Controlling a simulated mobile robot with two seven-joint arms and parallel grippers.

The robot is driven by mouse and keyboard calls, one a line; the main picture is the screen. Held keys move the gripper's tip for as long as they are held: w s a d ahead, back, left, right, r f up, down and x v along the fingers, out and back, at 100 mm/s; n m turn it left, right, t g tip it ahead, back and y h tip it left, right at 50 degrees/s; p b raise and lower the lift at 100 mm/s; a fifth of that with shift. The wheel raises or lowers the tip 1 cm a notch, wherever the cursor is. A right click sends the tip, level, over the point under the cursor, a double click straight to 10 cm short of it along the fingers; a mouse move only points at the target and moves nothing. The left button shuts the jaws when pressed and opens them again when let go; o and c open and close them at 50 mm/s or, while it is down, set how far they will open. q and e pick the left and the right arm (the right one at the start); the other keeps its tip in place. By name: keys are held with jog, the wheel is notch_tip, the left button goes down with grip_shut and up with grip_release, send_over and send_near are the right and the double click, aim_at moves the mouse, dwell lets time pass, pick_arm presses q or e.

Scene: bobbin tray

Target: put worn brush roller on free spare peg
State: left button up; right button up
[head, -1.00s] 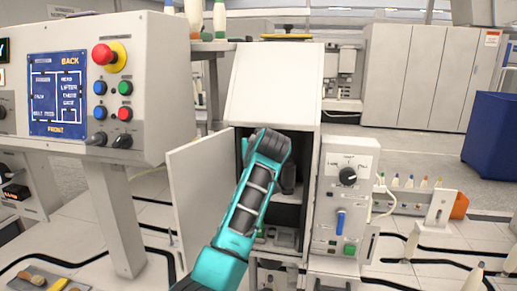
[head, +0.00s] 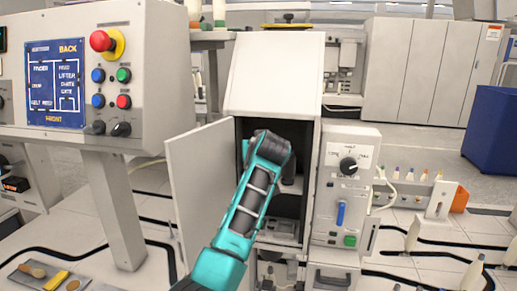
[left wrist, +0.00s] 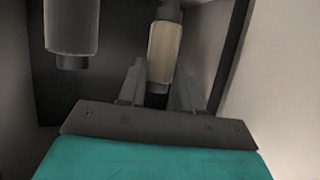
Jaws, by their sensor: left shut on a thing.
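My left arm reaches into an open white cabinet (head: 275,75), and its wrist covers most of the gripper in the head view. In the left wrist view my left gripper (left wrist: 157,88) is shut on a tan roller (left wrist: 163,50) with a dark top, held upright between the fingers. I take it for the worn brush roller. A dark grey roller (left wrist: 72,25) hangs upright to its left, apart from the gripper. A dark cylinder (head: 288,181) shows beside my wrist in the head view; I cannot tell which roller it is. No free peg can be made out. My right gripper is out of view.
The cabinet's door (head: 203,185) stands open on the left, close to my arm. A control box (head: 346,190) with a knob and blue lever stands at the right. A panel (head: 95,70) with a red button is at far left. The cabinet interior is dark and narrow.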

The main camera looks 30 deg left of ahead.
pick_arm(q)
jog(key=shift+f+b, duration=0.4)
jog(key=shift+f, duration=0.5)
jog(key=o, duration=1.1)
